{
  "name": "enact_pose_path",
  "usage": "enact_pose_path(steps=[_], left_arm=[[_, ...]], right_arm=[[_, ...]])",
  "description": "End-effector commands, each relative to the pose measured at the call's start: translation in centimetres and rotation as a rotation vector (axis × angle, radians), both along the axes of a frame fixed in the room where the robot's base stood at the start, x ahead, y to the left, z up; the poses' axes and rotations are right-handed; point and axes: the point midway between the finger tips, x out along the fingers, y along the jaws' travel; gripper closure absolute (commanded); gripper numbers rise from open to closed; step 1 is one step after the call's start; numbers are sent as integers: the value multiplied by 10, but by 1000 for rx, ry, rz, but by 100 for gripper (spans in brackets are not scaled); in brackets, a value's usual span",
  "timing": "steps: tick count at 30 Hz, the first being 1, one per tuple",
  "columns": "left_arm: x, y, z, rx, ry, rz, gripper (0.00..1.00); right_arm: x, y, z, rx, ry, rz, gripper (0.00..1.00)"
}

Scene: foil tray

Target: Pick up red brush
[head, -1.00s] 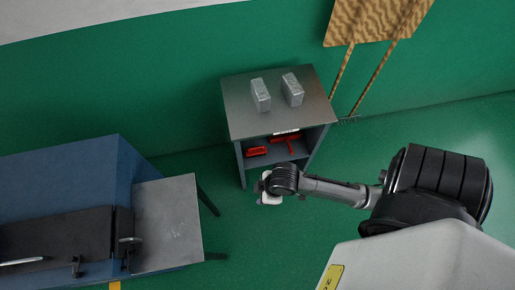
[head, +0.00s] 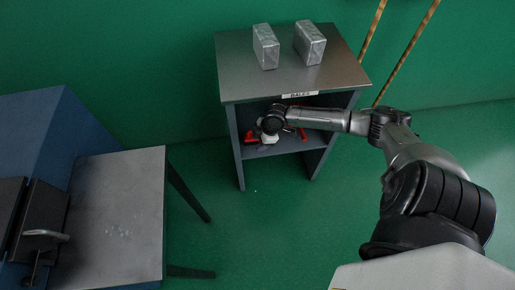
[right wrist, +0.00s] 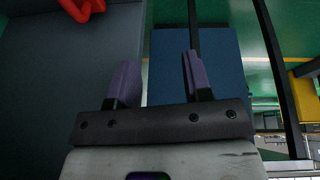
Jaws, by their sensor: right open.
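Red items lie on the shelf inside the small grey cabinet. One red piece (head: 250,136) shows left of my right gripper and another red piece (head: 303,133) shows to its right. I cannot tell which is the brush. My right gripper (head: 266,137) is at the cabinet's open front, partly covering the red items. In the right wrist view its two purple fingers (right wrist: 158,80) are apart with nothing between them. A red looped part (right wrist: 82,8) shows at the top left of that view, beyond the fingers and apart from them. My left gripper is out of view.
The cabinet top (head: 240,75) overhangs the shelf and carries two silver blocks (head: 265,46) (head: 310,42). Cabinet side walls (head: 235,145) bound the opening. A blue bench with a grey metal top (head: 115,215) stands at the left. Green floor between is clear.

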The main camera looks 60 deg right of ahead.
Motion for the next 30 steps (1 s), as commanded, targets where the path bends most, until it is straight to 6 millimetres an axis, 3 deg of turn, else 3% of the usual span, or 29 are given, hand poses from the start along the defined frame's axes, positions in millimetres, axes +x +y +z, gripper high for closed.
enact_pose_path(steps=[1, 3, 12, 18, 30], left_arm=[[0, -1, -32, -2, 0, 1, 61], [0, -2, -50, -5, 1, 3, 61], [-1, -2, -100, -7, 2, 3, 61], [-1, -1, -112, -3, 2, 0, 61], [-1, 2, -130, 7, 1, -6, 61]], right_arm=[[8, -18, -23, -12, -13, -13, 54], [15, -38, -31, -19, -30, -25, 54], [36, -96, -44, -41, -92, -74, 54], [42, -110, -48, -46, -110, -87, 54], [54, -107, -73, -46, -111, -87, 54]])
